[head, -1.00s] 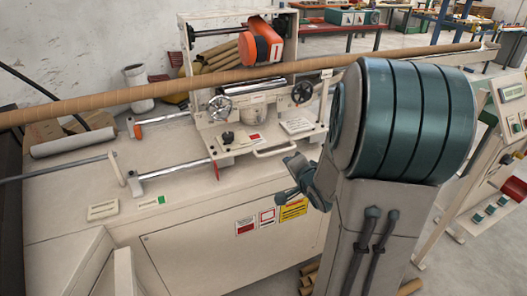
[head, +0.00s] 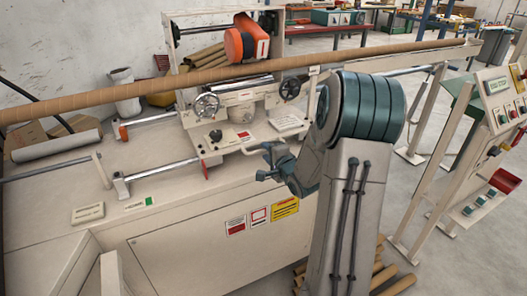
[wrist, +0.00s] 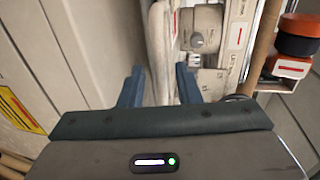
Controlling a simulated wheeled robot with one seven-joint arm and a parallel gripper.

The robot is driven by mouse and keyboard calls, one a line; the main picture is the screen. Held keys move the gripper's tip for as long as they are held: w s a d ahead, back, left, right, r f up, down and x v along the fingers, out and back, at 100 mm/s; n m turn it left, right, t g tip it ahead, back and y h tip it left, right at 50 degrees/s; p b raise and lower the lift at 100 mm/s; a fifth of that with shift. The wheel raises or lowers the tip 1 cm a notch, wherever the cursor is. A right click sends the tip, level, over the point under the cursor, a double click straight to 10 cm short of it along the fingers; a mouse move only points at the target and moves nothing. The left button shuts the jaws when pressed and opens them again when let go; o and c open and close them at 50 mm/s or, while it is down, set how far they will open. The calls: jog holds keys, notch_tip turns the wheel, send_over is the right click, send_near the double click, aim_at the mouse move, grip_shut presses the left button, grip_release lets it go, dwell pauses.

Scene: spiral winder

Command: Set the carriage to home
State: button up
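The carriage (head: 235,128) is a cream assembly with two handwheels, sitting on two chrome rails. A red pointer (head: 205,172) hangs at its front left. The label with a green mark (head: 139,202), which seems to read HOME, is on the bench to the left of the pointer. The carriage's cream front handle (head: 256,149) is close to my gripper (head: 263,163). In the wrist view my gripper (wrist: 160,86) is open, with its fingers apart. A cream bar, seemingly the handle (wrist: 160,45), lies ahead between the fingers; contact cannot be told.
A long brown tube (head: 130,93) crosses above the carriage. The front rail (head: 160,174) is bare left of the carriage. A control panel (head: 495,110) stands at the right. Loose tubes (head: 390,277) lie on the floor near my arm.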

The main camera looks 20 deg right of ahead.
jog(key=shift+x, duration=1.4)
grip_shut()
